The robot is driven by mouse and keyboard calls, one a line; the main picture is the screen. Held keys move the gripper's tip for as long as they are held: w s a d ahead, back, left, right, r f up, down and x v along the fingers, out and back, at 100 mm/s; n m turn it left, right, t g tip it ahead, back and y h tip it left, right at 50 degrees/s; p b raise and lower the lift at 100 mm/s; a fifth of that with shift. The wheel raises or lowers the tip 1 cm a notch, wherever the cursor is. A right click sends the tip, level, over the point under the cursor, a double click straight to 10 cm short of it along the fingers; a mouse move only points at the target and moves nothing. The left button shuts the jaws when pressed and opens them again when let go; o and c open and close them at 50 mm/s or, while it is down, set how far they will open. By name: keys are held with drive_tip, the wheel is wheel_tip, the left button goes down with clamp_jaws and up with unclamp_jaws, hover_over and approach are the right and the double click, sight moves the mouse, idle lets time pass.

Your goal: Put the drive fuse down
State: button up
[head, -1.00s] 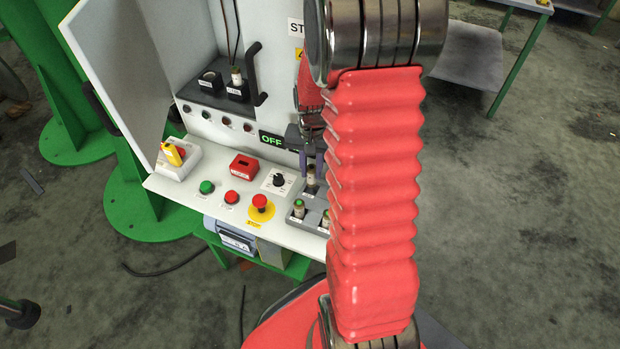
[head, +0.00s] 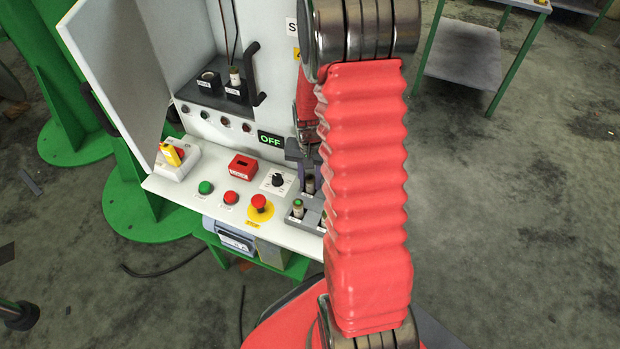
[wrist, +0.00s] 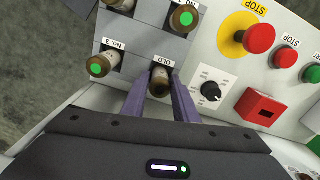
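The drive fuse, a brown-ended cylinder (wrist: 160,80), sits in the grey tray (wrist: 150,48) at the slot labelled OLD. It also shows in the head view (head: 309,185), partly hidden by my arm. My gripper (wrist: 160,88) has its purple fingers on either side of the fuse's near end, with a little gap showing. The gripper looks open. In the head view it is mostly behind my arm.
Green-capped fuses stand in the tray, one at a left slot (wrist: 98,66) and one beyond (wrist: 184,18). A black rotary knob (wrist: 211,92), a red block (wrist: 262,109) and a red stop button (wrist: 258,38) are close by. A fuse (head: 235,77) stands in the cabinet holder.

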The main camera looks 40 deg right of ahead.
drive_tip(key=o, duration=0.3)
drive_tip(key=shift+r, duration=0.1)
wheel_tip(320, 180, up, 12)
idle(0.7)
idle(0.4)
drive_tip(key=shift+r, duration=0.1)
drive_tip(key=s+a+r+n+t, duration=0.3)
drive_tip(key=s+a+r+n, duration=0.1)
drive_tip(key=a+r, duration=0.75)
drive_tip(key=s+a+r+n+t, duration=0.1)
drive_tip(key=s+a+r+n, duration=0.1)
drive_tip(key=s+a, duration=0.1)
drive_tip(key=s+a+r+n, duration=0.1)
drive_tip(key=s+a+r, duration=0.1)
drive_tip(key=s+a, duration=0.1)
drive_tip(key=s+a+r+n+t, duration=0.1)
drive_tip(key=s+a+r+n, duration=0.1)
drive_tip(key=s+a, duration=0.1)
drive_tip(key=shift+s+a+r+n+t, duration=0.2)
drive_tip(key=shift+s+n+t, duration=0.1)
